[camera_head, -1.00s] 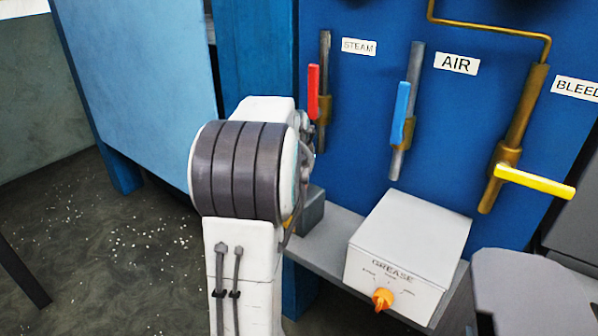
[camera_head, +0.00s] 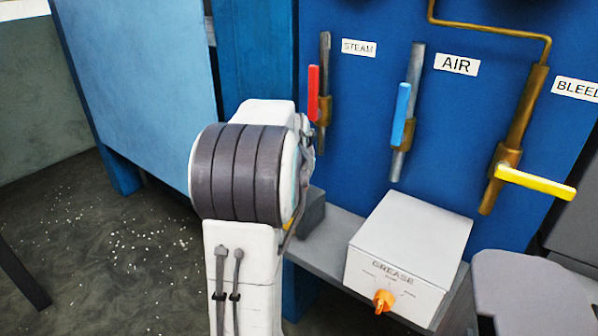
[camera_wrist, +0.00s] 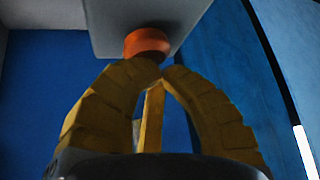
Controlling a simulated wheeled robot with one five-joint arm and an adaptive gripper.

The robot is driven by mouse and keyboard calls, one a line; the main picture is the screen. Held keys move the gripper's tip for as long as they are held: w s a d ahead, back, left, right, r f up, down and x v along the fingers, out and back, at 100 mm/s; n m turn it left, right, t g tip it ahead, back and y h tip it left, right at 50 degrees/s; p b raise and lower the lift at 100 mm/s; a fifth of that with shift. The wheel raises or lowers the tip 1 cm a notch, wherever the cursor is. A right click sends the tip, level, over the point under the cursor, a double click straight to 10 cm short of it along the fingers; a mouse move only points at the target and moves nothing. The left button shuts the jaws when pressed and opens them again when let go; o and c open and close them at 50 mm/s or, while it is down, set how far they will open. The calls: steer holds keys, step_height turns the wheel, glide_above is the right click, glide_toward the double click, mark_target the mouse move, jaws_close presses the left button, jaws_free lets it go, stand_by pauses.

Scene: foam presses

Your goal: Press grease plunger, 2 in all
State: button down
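The grease box (camera_head: 412,240) is pale grey, labelled GREASE, and has an orange knob (camera_head: 384,301) on its front. In the wrist view a round orange knob or plunger (camera_wrist: 147,43) sticks out from a pale grey surface (camera_wrist: 115,25); I cannot tell for sure which box this is. My gripper (camera_wrist: 160,67) has two yellow fingers arched together, their tips almost meeting just below the orange piece. I cannot tell whether they touch it. A narrow yellow bar shows between the fingers. In the head view my gripper is hidden behind my arm.
A small dark grey box (camera_head: 312,212) sits on the ledge (camera_head: 335,244), partly behind my arm. The blue panel above carries red (camera_head: 313,92), blue (camera_head: 401,113) and yellow (camera_head: 535,182) valve handles. Open floor lies at the left.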

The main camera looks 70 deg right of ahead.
steer(key=shift+r+p, duration=1.95)
steer(key=shift+r, duration=0.55)
steer(key=shift+r, duration=0.15)
step_height(320, 180, up, 5)
steer(key=p, duration=0.4)
